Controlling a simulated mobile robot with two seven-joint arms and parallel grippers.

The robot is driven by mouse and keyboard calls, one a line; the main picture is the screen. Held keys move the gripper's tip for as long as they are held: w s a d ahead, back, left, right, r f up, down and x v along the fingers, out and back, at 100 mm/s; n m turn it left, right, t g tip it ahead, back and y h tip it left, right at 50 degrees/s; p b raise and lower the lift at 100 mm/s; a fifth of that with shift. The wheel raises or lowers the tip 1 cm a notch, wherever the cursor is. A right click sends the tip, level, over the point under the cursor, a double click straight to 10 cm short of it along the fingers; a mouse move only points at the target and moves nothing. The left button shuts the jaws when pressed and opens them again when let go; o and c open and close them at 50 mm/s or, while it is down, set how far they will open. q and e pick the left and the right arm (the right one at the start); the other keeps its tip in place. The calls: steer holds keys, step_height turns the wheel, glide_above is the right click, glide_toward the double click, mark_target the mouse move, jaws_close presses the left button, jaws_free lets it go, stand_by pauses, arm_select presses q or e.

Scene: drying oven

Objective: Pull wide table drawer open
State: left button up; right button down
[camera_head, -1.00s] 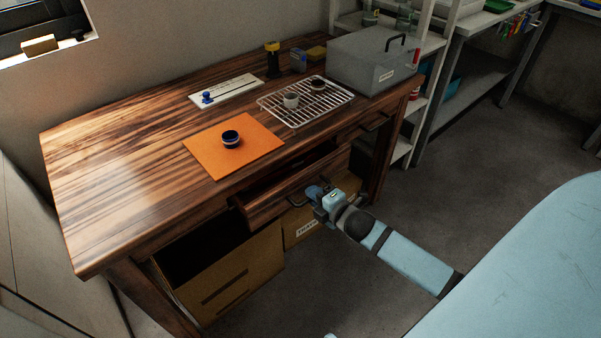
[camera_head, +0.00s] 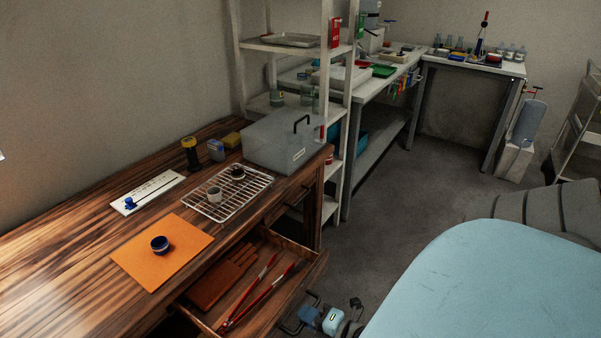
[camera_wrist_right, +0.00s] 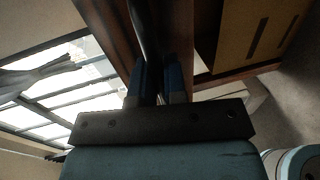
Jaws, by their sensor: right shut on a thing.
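The wide table drawer (camera_head: 311,277) is pulled well out from under the front edge of the wooden table (camera_head: 60,262). Inside it lie red-handled tongs (camera_head: 262,289) and a reddish-brown slatted piece (camera_head: 221,277). My right gripper (camera_head: 306,311) is at the drawer's front, low in the head view. It is shut on the dark drawer handle (camera_head: 290,327). In the wrist view, the blue-tipped fingers (camera_wrist_right: 155,82) sit on both sides of the dark handle bar. My left gripper is not in view.
On the table are an orange mat (camera_head: 185,262) with a blue-rimmed cup, a wire rack (camera_head: 240,203) and a grey box (camera_head: 285,145). A white shelf (camera_head: 345,130) stands behind. The grey floor (camera_head: 400,210) right of the table is clear.

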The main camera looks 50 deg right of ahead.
stand_by(0.3)
steer(key=c, duration=1.2)
jaws_free()
steer(key=shift+s, duration=0.1)
arm_select(q)
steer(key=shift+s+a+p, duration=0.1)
steer(key=shift+p, duration=0.6)
arm_select(e)
steer(key=v, duration=1.3)
steer(key=shift+s+r, duration=0.15)
steer(key=shift+s, duration=0.2)
steer(key=shift+s, duration=0.1)
